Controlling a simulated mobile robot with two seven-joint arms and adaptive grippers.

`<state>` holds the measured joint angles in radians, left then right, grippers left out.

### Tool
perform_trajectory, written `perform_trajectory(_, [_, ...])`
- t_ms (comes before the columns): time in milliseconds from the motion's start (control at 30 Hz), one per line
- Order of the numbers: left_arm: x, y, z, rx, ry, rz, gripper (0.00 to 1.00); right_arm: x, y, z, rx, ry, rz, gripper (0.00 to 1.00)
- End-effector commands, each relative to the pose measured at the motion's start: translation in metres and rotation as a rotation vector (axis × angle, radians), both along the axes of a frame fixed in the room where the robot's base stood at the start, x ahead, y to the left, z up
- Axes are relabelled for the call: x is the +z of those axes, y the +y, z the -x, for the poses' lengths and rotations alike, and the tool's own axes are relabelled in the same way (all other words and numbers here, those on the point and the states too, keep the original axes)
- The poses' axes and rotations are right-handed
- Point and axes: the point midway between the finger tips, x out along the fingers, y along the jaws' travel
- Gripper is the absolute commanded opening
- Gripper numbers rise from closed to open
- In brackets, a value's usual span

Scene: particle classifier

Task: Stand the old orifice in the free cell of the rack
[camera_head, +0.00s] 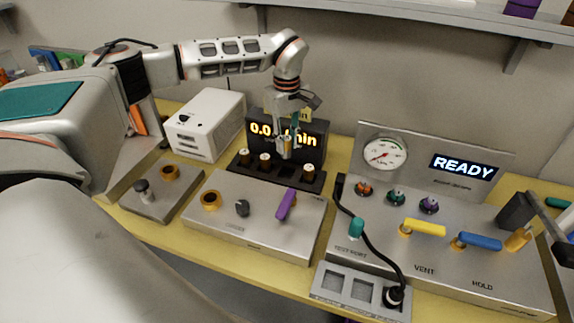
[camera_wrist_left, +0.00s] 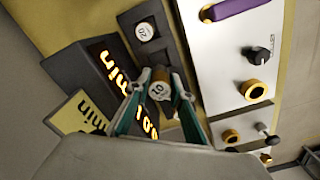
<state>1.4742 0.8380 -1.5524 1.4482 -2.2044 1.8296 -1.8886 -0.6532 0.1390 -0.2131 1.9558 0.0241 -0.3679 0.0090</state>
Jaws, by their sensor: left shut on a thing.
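My left gripper (camera_head: 286,146) is shut on the old orifice (camera_head: 286,146), a small brass cylinder with a pale top, and holds it above the black rack (camera_head: 240,169). In the left wrist view the orifice (camera_wrist_left: 160,91), its top marked "10", sits between the teal fingers (camera_wrist_left: 158,95). Two other orifices (camera_head: 245,157) (camera_head: 265,160) stand in the rack's left part, one (camera_head: 308,171) at its right. The free cell (camera_head: 287,171) is between them, below the gripper. In the left wrist view, one rack orifice (camera_wrist_left: 145,31) reads "20". Whether the held orifice touches the rack cannot be told.
A lit display (camera_head: 312,137) stands close behind the rack, with a white box (camera_head: 208,124) to its left. In front is a metal panel (camera_head: 262,225) with a purple lever (camera_head: 286,204). A gauge panel (camera_head: 440,158) reads READY. Dark and teal parts at the right edge are unclear.

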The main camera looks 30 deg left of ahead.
Motion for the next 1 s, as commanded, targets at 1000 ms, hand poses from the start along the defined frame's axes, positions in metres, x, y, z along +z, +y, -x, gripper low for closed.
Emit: perform_trajectory(1000, [-0.089,0.000,0.000,0.000,-0.002,0.001,0.00,0.002,0.000,-0.003,0.000,-0.008,0.000,0.00])
